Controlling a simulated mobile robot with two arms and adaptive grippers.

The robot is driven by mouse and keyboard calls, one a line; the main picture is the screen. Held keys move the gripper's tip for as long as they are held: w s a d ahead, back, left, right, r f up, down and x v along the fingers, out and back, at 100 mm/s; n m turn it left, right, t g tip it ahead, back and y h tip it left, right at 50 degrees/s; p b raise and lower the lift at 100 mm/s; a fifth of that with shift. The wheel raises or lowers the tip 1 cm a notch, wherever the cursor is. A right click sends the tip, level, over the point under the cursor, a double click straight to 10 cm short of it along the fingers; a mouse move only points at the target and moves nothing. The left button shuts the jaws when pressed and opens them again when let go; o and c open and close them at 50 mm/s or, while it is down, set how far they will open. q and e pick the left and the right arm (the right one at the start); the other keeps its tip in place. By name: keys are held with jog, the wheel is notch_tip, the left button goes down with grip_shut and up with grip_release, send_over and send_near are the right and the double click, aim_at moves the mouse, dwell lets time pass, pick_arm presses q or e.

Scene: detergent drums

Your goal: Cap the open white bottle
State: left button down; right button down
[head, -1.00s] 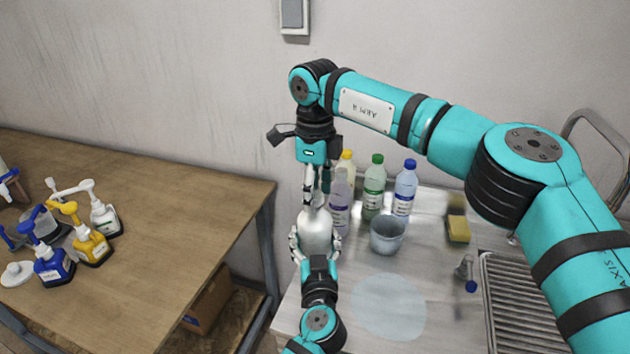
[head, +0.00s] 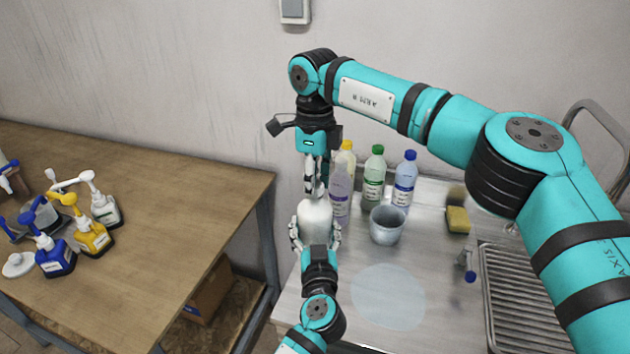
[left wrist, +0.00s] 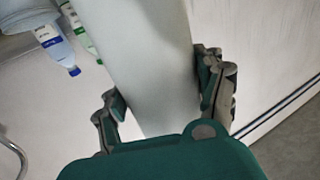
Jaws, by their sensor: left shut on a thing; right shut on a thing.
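The white bottle (head: 315,226) stands upright at the left edge of the steel counter in the head view. My left gripper (head: 315,240) is shut around its body from the near side. In the left wrist view, the bottle's pale body (left wrist: 150,60) fills the space between the fingers. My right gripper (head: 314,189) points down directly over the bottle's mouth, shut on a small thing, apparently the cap. The fingers hide this cap and the bottle's mouth, so I cannot tell whether cap and neck touch.
Bottles with a yellow (head: 346,145), a green (head: 375,175) and a blue cap (head: 405,180) stand behind. A grey cup (head: 387,225), a sponge (head: 457,220) and a tap (head: 466,266) are to the right. The wooden table (head: 150,220) holds several pump containers and a white lid (head: 18,265).

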jog(key=c, duration=0.9)
grip_release()
jog(key=shift+r, duration=0.1)
notch_tip(320, 180, up, 12)
pick_arm(q)
jog(key=shift+c, duration=0.2)
grip_release()
